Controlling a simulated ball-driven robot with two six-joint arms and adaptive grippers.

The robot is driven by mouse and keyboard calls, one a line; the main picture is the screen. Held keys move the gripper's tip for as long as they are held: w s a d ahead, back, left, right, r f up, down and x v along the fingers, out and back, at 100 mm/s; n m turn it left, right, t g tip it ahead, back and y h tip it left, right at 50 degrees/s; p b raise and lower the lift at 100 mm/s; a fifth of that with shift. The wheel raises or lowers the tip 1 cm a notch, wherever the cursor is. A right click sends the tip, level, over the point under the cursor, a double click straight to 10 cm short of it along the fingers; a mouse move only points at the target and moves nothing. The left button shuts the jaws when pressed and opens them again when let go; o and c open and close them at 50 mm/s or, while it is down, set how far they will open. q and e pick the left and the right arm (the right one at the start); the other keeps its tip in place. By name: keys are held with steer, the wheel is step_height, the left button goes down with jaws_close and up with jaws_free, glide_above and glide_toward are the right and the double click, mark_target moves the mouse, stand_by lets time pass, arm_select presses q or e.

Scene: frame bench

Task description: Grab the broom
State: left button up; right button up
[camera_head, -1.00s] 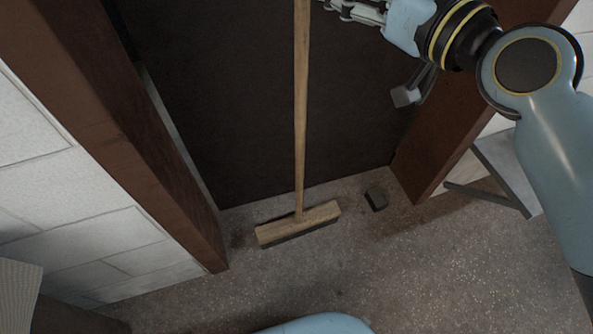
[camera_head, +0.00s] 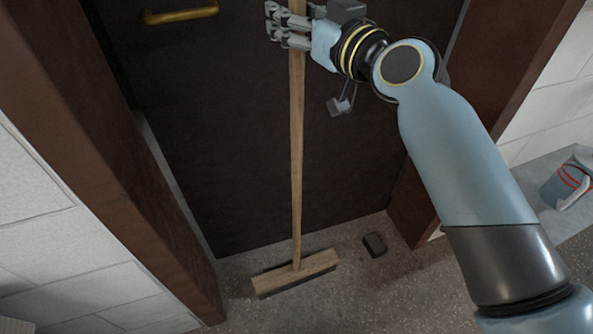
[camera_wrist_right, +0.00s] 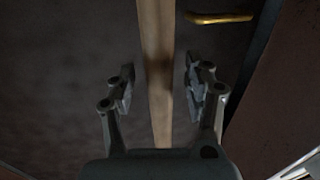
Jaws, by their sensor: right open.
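The broom has a long wooden handle (camera_head: 297,170) that stands nearly upright against the dark door. Its wooden head (camera_head: 295,274) rests on the floor at the foot of the door. My right gripper (camera_head: 285,25) is at the upper part of the handle in the head view. In the right wrist view the handle (camera_wrist_right: 156,70) passes between the two open fingers (camera_wrist_right: 160,88), with a visible gap on each side. The top of the broom is outside the head view. My left gripper is not in view.
A brass door handle (camera_head: 181,13) is at the upper left of the dark door (camera_head: 215,110). Brown frame posts stand on both sides. A small dark block (camera_head: 375,245) lies on the floor right of the broom head. A blue-grey container (camera_head: 566,186) is at the far right.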

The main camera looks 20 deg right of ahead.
jaws_close()
stand_by(0.3)
stand_by(0.5)
steer(key=shift+r, duration=0.1)
